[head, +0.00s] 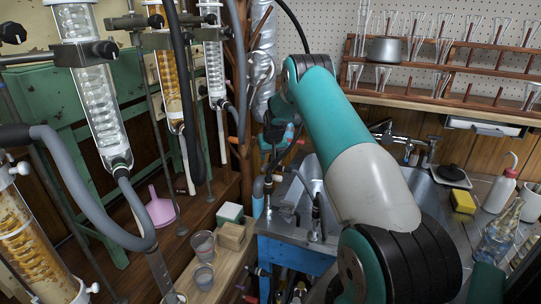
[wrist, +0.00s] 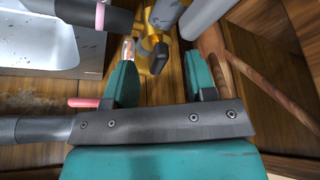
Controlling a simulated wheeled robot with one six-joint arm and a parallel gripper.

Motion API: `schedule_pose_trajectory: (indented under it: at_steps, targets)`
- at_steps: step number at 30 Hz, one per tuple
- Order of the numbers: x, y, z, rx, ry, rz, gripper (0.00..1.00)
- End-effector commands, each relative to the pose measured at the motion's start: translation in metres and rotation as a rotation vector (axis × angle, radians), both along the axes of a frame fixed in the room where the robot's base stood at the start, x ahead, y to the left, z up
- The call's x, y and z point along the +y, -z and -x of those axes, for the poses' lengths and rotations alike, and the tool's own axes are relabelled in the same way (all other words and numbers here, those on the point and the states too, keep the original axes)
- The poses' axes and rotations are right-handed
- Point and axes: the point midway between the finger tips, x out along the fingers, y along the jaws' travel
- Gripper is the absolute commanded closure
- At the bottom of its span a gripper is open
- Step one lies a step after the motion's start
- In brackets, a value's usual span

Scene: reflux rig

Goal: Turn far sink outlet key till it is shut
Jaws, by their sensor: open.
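My gripper (wrist: 159,60) is open, with its two teal fingers apart and nothing seen held. In the wrist view, a brass fitting with a black key-like end (wrist: 158,58) shows in the gap between the fingers, beyond them; I cannot tell whether either finger touches it. In the head view my gripper (head: 277,132) is small and partly hidden, beside the far end of the sink (head: 313,178). Small red-handled parts show close to it. I cannot tell for certain which fitting is the far sink outlet key.
A pink rod (wrist: 84,103) and a grey pipe lie left of my gripper in the wrist view. Wooden boards lie right. Glass condensers (head: 95,100) and grey hoses stand left in the head view. Beakers (head: 203,245) stand on the near wooden shelf. A rack of glassware (head: 450,55) is at the back right.

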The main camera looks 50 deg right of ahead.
Motion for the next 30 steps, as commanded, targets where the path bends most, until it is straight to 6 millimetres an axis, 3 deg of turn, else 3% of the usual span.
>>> schedule_pose_trajectory:
  at_steps: [10,17,30]
  targets:
    - [-0.0009,0.0047,-0.0016,0.0,0.0,0.0,0.49]
    - [-0.0008,0.0047,-0.0016,0.0,0.0,-0.001,0.99]
    - [0.0011,0.0049,-0.0021,0.001,-0.004,-0.002,1.0]
